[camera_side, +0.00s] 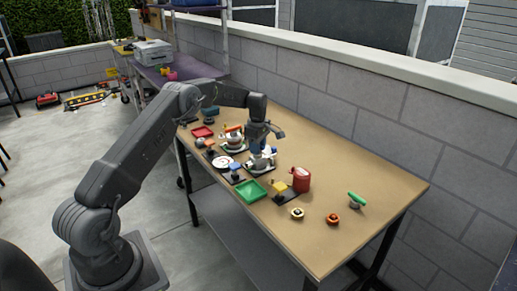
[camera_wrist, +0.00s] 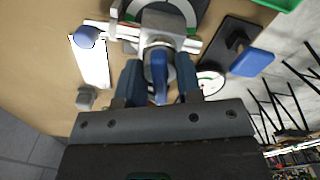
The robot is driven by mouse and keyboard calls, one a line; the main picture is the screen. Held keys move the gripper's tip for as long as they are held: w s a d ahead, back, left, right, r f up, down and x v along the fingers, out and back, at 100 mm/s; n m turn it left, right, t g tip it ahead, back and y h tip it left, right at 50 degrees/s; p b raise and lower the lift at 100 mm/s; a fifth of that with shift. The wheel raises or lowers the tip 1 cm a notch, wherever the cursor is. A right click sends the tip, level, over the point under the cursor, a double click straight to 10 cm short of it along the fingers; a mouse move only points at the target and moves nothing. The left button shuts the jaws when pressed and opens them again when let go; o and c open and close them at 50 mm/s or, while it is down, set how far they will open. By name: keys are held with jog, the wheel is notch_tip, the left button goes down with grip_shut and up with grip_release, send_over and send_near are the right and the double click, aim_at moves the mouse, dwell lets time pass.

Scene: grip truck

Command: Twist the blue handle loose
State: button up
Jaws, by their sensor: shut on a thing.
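The blue handle (camera_wrist: 159,76) stands on a grey metal fitting (camera_wrist: 160,25) in the wrist view. My gripper (camera_wrist: 158,62) is shut on the handle, with one dark blue-grey finger on each side of it. In the side view my gripper (camera_side: 258,138) points down at the grey and white fitting (camera_side: 262,161) in the middle of the table. The handle's lower part and its contact with the fingers are partly hidden there.
In the wrist view a round blue knob (camera_wrist: 86,37) is at the left and a blue lever (camera_wrist: 252,62) on a black plate at the right. On the table (camera_side: 375,185) are a green tray (camera_side: 250,192), a red canister (camera_side: 301,179) and a green handle (camera_side: 357,199).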

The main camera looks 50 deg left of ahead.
jog(key=o, duration=0.6)
jog(key=shift+r, duration=0.1)
jog(key=shift+r, duration=3.65)
